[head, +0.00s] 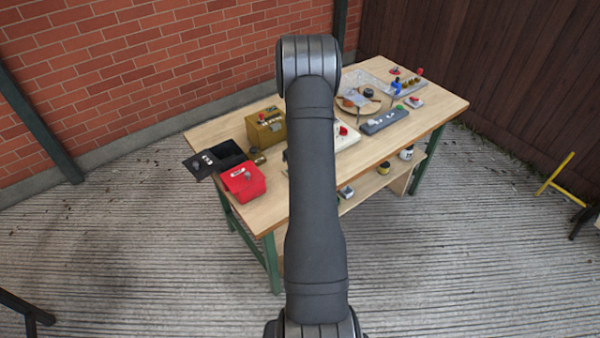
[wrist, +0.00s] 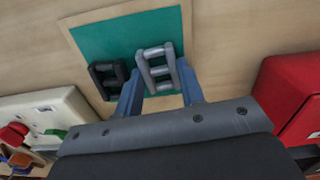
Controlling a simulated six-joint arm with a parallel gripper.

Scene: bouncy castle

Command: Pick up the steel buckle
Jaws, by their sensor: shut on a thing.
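The steel buckle (wrist: 157,66) is a grey metal frame with crossbars, seen in the wrist view. My gripper (wrist: 158,88) has its two blue fingers on either side of the buckle and is shut on it. The buckle is over or on a teal mat (wrist: 142,28); I cannot tell whether it touches the mat. A similar black buckle (wrist: 106,78) lies just left of my left finger. In the head view my own arm hides the gripper and both buckles.
In the wrist view a red box (wrist: 285,90) stands close at the right and a cream box (wrist: 45,115) at the left.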

